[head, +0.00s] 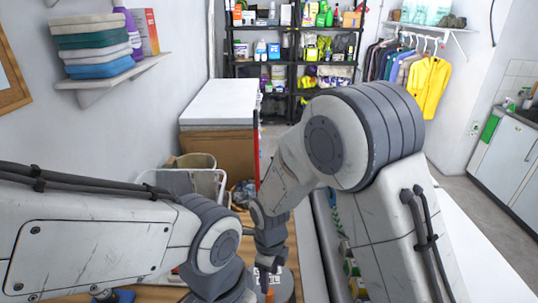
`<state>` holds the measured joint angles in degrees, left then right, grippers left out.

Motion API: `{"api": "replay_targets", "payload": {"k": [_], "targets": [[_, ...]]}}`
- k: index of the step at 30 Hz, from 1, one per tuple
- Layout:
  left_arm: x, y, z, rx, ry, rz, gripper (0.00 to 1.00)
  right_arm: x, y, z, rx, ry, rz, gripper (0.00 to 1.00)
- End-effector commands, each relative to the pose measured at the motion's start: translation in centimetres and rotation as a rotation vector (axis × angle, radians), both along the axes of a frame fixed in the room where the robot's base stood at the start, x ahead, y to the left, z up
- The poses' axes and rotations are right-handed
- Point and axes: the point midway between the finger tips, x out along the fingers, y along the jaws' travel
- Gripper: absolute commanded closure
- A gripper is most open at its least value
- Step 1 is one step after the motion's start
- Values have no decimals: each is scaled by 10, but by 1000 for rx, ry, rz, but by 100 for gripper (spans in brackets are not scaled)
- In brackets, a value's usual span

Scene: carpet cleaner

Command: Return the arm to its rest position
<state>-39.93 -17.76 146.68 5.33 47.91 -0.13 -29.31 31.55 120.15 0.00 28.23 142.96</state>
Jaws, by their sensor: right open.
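My right arm comes in from the right, bends at its large elbow, and reaches down near the middle of the head view. Its gripper (266,272) is small and dark at the bottom centre, pointing down and open. A small orange part shows just below it, and I cannot tell whether they touch. My left arm comes in from the left and bends down at the bottom edge. Its gripper is not in view. A round grey-and-dark object (286,283) lies beside and below the right gripper, partly hidden and cut off.
A white wire basket (192,183) and a white-topped cabinet (220,103) stand ahead. A wall shelf (115,78) with folded textiles is at left. Black racks (291,58) hold supplies at the back. Clothes, including a yellow jacket (428,86), hang right. Open floor (485,225) lies at right.

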Motion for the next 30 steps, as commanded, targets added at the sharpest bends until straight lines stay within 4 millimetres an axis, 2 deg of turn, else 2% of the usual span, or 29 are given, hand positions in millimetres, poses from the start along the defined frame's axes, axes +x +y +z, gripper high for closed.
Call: {"api": "replay_targets", "payload": {"k": [5, 13, 21, 30], "targets": [[0, 0, 0, 0, 0, 0, 50, 3, -22, 14, 8, -23, 184, 41], [0, 0, 0, 0, 0, 0, 50, -1, -82, 47, -10, -99, 775, 41], [0, 0, 0, 0, 0, 0, 50, -19, -135, 72, -91, -154, 1356, 41], [0, 0, 0, 0, 0, 0, 50, -35, -164, 83, -170, -161, 1725, 41]]}}
